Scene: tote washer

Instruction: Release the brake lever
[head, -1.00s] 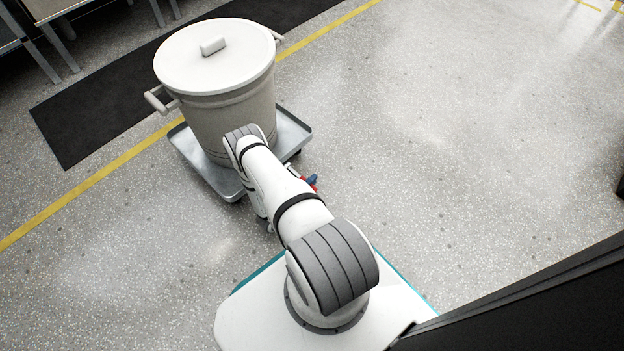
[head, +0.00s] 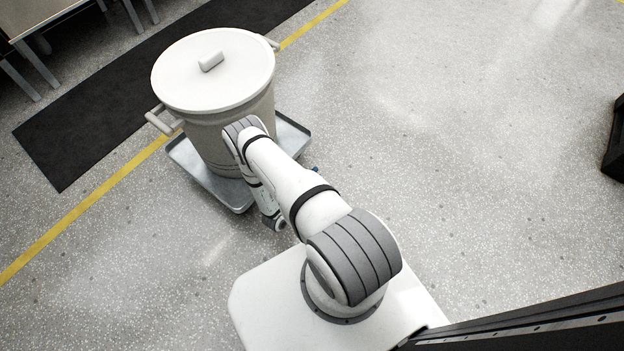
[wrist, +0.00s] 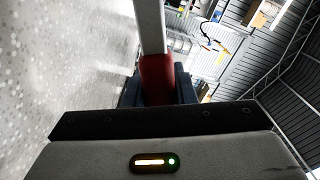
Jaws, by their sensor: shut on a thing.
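The brake lever (wrist: 158,75) shows in the wrist view as a red grip, with a pale straight bar running up from it. My gripper (wrist: 157,92) has its dark blue-grey jaws on either side of the red grip and is shut on it. In the head view my arm hides the lever and most of the gripper; only a small blue bit shows beside the arm, near the cart's front right side. The cart (head: 292,133) is a low grey metal tray carrying a large cream lidded bin (head: 222,75).
A yellow floor line (head: 75,223) and a black mat (head: 70,140) run behind the cart. Tables with metal legs (head: 22,75) stand at the upper left. A black object (head: 615,145) is at the right edge. The floor to the right is clear.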

